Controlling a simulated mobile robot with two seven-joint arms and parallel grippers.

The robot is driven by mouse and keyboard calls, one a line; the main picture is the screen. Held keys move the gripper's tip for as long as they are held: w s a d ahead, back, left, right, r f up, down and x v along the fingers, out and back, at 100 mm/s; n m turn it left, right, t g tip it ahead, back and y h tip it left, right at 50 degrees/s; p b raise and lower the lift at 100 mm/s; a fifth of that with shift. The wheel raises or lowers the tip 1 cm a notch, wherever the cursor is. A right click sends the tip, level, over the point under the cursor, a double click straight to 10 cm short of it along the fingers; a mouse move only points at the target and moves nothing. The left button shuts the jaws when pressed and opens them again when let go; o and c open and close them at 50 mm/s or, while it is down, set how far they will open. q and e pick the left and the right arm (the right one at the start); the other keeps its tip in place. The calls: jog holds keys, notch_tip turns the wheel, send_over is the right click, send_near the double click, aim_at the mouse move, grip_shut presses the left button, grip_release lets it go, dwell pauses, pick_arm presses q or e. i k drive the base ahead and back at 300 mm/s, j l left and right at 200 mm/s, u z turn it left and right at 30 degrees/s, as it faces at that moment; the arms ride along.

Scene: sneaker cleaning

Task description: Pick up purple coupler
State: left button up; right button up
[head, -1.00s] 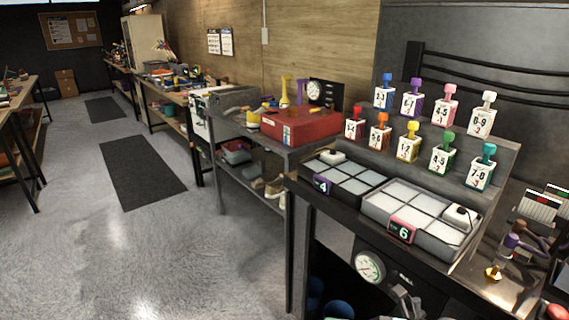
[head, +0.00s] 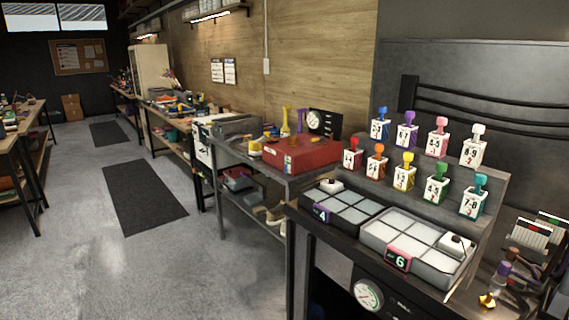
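Several purple things show, and I cannot tell for certain which is the coupler. An upright purple piece (head: 302,121) stands at the red box (head: 303,154) on the middle bench, beside a yellow piece (head: 285,122) and a gauge (head: 315,122). A purple-topped white block (head: 407,133) marked with numbers stands in the back row of the rack at right. A purple-ended tool (head: 504,269) lies at the lower right, partly hidden among other parts. Neither of my grippers is in view.
The near bench holds two divided trays, labelled 4 (head: 322,213) and 6 (head: 398,259), before the stepped rack. A round gauge (head: 368,295) is below its front edge. Open floor (head: 70,240) with dark mats (head: 145,198) lies at left, between the benches.

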aim_at(504, 268)
jog(key=z, duration=0.95)
